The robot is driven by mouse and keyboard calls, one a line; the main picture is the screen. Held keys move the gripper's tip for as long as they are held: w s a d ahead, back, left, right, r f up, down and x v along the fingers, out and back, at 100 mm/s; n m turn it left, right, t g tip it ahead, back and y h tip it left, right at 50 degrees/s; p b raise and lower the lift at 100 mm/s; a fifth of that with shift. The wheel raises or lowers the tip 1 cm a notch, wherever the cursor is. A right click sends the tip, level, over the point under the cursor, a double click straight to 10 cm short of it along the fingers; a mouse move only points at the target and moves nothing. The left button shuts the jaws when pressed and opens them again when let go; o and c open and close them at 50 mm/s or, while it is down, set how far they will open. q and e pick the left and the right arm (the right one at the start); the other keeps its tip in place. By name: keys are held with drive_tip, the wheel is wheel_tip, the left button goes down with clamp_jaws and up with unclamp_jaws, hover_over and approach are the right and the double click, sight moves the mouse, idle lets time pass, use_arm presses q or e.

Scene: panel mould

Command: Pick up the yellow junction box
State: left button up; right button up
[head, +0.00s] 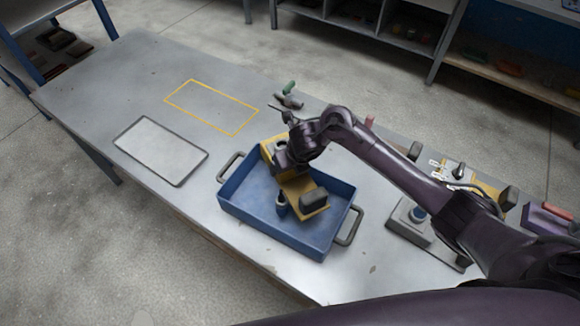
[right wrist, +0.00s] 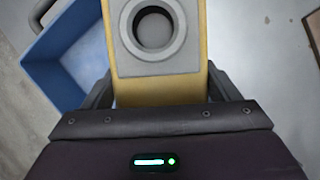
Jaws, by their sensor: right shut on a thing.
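The yellow junction box (head: 267,149) is at the far end of the blue tray, partly hidden behind my right gripper (head: 283,160). In the right wrist view the box (right wrist: 208,45) shows yellow sides and a grey face with a round dark opening. The fingers of my right gripper (right wrist: 157,98) are on either side of it, and the gripper is shut on it. I cannot tell whether the box touches the tray floor. My left gripper is not in view.
The blue tray (head: 240,205) has two grey handles and also holds a dark bottle-like thing (head: 282,205) and a black block (head: 313,199) by a yellow surface. A pale panel (head: 160,150) and a yellow outlined rectangle (head: 212,107) lie left on the grey table. Tools crowd the right side.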

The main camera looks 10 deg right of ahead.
drive_tip(key=shift+r, duration=0.1)
drive_tip(key=shift+w+r, duration=0.1)
drive_tip(key=shift+r, duration=0.45)
wheel_tip(320, 180, up, 7)
drive_tip(key=shift+a+f+p, duration=0.1)
drive_tip(key=shift+f+p, duration=0.05)
drive_tip(key=shift+p, duration=0.25)
use_arm(q)
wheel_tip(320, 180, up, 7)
drive_tip(key=p, duration=0.6)
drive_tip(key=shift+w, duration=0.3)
use_arm(e)
wheel_tip(320, 180, up, 12)
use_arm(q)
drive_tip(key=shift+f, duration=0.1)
